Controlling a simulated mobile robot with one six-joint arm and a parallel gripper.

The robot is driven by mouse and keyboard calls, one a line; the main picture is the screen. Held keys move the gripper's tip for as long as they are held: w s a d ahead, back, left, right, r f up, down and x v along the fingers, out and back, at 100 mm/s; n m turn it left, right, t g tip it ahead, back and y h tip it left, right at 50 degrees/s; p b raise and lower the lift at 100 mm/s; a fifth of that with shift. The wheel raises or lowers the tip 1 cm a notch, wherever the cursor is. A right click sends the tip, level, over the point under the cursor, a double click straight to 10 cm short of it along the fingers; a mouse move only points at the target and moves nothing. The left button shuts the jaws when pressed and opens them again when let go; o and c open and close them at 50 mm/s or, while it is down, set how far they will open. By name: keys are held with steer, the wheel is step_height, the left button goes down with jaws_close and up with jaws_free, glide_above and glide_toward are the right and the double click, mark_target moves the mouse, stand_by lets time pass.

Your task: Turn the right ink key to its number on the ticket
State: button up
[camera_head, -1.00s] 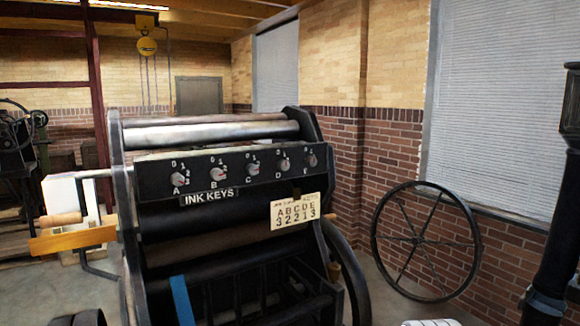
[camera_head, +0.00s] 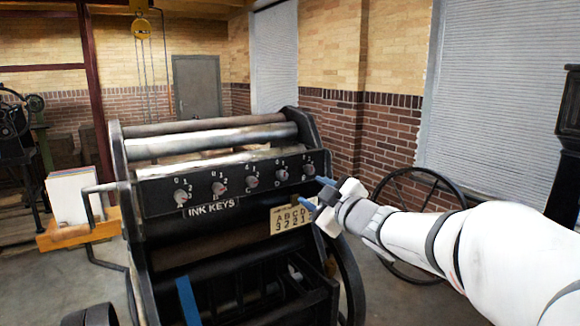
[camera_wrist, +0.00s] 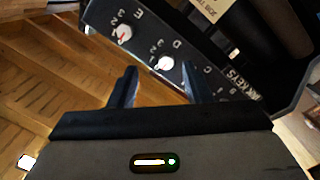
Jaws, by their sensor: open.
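The ink keys are a row of grey knobs with number marks on the press's black panel, labelled A to E. Key A (camera_head: 180,196) is at the left and key E (camera_head: 309,169) at the right. My gripper (camera_head: 317,193) is open and empty in front of the panel's right end, by keys D and E. In the wrist view, key E (camera_wrist: 122,33) and key D (camera_wrist: 163,63) lie beyond the open fingers (camera_wrist: 160,84), apart from them. The cream ticket (camera_head: 287,220) hangs below the keys. It reads A 3, B 2, C 2, D 1; its right end is hidden behind my gripper.
The press has rollers (camera_head: 210,139) above the panel and an INK KEYS label (camera_head: 211,207) below it. A large spoked wheel (camera_head: 385,195) stands at the right, partly behind my arm. An orange tray (camera_head: 78,233) sits at the left.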

mark_target(284, 177)
steer(key=shift+n+g+y, duration=0.3)
steer(key=shift+n+y, duration=0.4)
steer(key=shift+y, duration=0.2)
steer(key=x, duration=0.3)
steer(key=p+x, duration=0.1)
steer(key=x, duration=0.1)
steer(key=s+a+r+p+x, duration=0.1)
steer(key=x, duration=0.2)
steer(key=shift+w+a+r, duration=0.1)
steer(key=shift+w+a, duration=0.2)
steer(key=shift+w, duration=0.05)
steer(key=shift+c, duration=0.4)
jaws_close()
